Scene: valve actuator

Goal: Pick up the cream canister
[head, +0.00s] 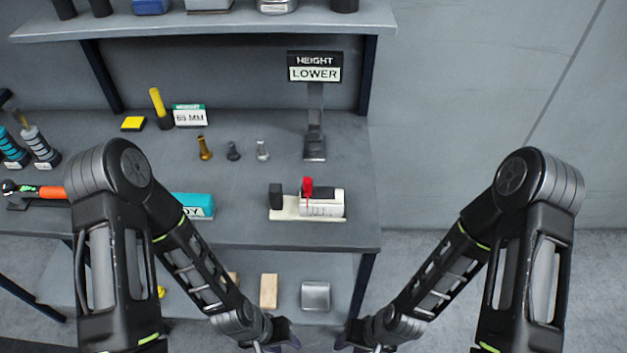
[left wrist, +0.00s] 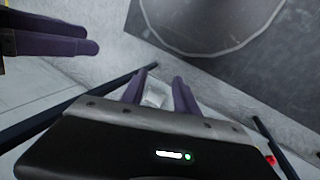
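I cannot clearly make out a cream canister. The nearest match is a white ribbed body (head: 322,204) with a red lever (head: 307,187), lying on a cream base plate (head: 290,214) near the bench's front right. My left gripper (head: 282,336) is low in the head view, in front of the bench and apart from that body. In the left wrist view its purple fingers (left wrist: 158,97) stand apart, with nothing held between them. My right gripper (head: 352,339) is low too, partly cut off. Its purple fingers also show in the left wrist view (left wrist: 60,34); their gap is unclear.
The bench (head: 250,231) bears a teal box (head: 194,204), several small fittings, a yellow-handled tool (head: 158,103) and a sign reading "HEIGHT LOWER" (head: 315,67). An upper shelf (head: 230,22) overhangs the back. A lower shelf holds a wooden block (head: 268,291) and a grey tray (head: 315,295).

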